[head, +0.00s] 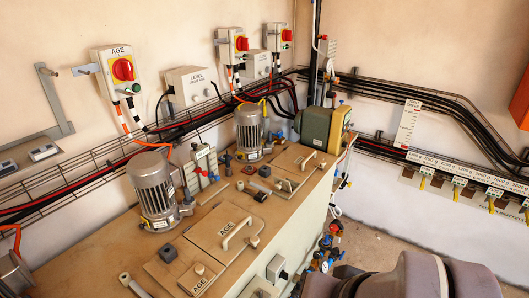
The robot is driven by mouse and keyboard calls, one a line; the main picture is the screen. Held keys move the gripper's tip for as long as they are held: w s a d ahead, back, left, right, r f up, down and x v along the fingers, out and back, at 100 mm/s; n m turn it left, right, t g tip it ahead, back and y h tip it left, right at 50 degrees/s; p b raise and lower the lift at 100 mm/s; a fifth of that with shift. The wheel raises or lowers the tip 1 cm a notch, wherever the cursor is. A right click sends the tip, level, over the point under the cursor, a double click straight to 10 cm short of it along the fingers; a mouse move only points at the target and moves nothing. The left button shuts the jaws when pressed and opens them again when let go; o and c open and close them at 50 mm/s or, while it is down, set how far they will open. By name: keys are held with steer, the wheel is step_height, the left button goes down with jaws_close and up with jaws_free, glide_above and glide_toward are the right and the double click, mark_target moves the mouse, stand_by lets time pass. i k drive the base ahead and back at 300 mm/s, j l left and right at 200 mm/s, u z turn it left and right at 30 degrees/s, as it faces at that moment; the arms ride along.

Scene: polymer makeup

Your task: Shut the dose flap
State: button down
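I cannot tell for sure which part is the dose flap. On the tan tank top, a lid marked AGE with a pale bar handle (222,236) lies flat in the middle. A smaller plate with a knob, also marked AGE (196,279), lies at the near edge. A farther lid with a bar handle (307,161) also looks flat. No flap stands visibly raised. My purple-grey arm (405,277) shows at the bottom right, apart from the tank. My gripper is out of view.
Two grey motors (154,190) (250,131) stand upright on the tank's wall side. A green machine (318,126) stands at the far end. Valves and pipes (328,250) stick out by the tank's right side. Bare floor (385,225) shows to the right.

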mark_target(280, 183)
steer(key=i+l+z, duration=0.1)
steer(key=i+l, duration=0.6)
steer(key=i, duration=0.1)
